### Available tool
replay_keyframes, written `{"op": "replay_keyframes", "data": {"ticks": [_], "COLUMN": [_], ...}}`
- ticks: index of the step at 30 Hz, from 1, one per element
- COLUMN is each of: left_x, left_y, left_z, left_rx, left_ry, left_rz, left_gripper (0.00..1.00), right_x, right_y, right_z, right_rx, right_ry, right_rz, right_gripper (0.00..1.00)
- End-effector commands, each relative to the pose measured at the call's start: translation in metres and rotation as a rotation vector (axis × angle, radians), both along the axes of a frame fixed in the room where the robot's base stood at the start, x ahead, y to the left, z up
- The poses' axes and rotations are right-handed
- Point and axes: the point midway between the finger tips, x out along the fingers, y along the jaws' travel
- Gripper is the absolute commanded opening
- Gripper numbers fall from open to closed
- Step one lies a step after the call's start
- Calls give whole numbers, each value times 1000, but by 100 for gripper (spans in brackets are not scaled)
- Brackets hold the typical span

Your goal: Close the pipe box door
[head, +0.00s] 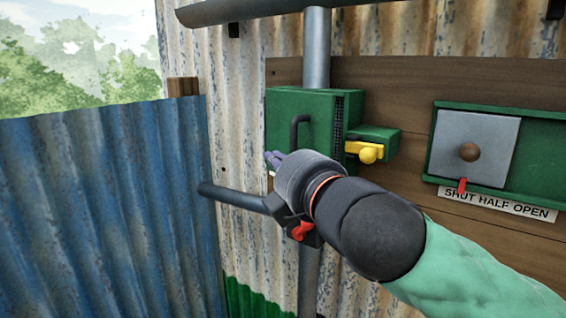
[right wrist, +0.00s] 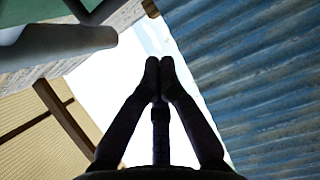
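The green pipe box (head: 283,112) is on the wooden board, below a vertical grey pipe. A black bar handle (head: 295,130) stands on its green front panel, and a dark meshed strip (head: 339,118) shows along the panel's right side. How far the door stands open I cannot tell. My right gripper (head: 272,158) is at the box's lower left, its forearm hiding the box's lower part. Whether it touches the box is unclear. In the right wrist view its two fingers (right wrist: 159,78) meet at the tips with nothing seen between them. My left gripper is out of view.
A yellow lever (head: 366,151) on a small green box sits right of the pipe box. Farther right is a sliding grey plate (head: 474,146) with a round knob. A horizontal grey pipe (head: 235,198) ends at left, near a blue corrugated fence (head: 100,210).

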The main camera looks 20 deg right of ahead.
Motion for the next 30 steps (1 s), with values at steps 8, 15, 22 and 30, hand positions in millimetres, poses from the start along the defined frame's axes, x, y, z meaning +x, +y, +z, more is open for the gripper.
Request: {"op": "replay_keyframes", "data": {"ticks": [8,15,22,30], "left_x": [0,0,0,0], "left_y": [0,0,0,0], "left_z": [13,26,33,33], "left_rx": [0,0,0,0], "left_ry": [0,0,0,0], "left_rz": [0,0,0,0], "left_gripper": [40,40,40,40], "right_x": [50,59,56,56], "right_y": [8,-10,-26,-28], "right_z": [1,2,1,-1], "right_rx": [-2,2,1,1], "right_ry": [3,0,0,0], "right_rz": [-1,-2,0,2], "right_gripper": [0,0,0,0]}}
